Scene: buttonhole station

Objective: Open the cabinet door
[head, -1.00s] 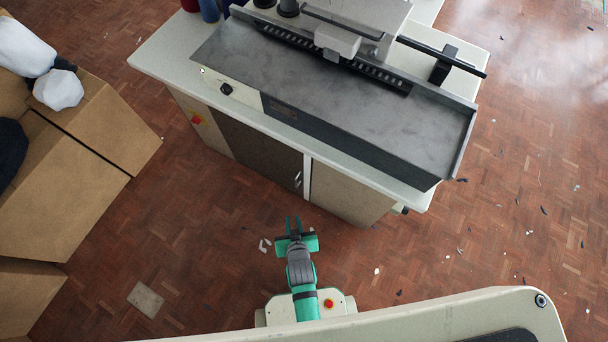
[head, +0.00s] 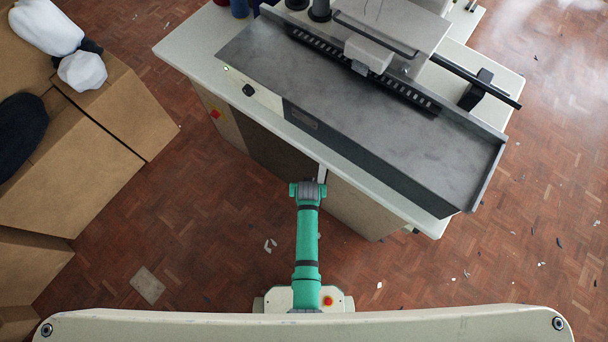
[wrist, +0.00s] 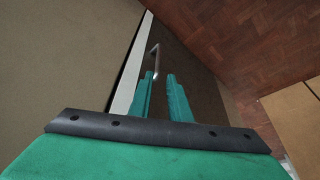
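The cabinet door (head: 270,152) is a dark brown panel under the machine table, and it looks shut. In the wrist view the door (wrist: 195,82) fills the middle right. Its handle (wrist: 155,58) is a thin silver bar near the door's left edge, beside a white upright strip (wrist: 128,75). My gripper (wrist: 160,80) is open, its two teal fingers apart. The handle's near end shows between the fingertips; I cannot tell whether they touch it. In the head view my wrist hides the fingers and the handle.
The machine table (head: 190,60) overhangs the cabinet, with a grey machine bed (head: 390,110) on top. A beige panel (head: 365,205) is right of the door. Cardboard boxes (head: 75,185) stand at the left. The parquet floor (head: 190,230) between is mostly clear, with small scraps.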

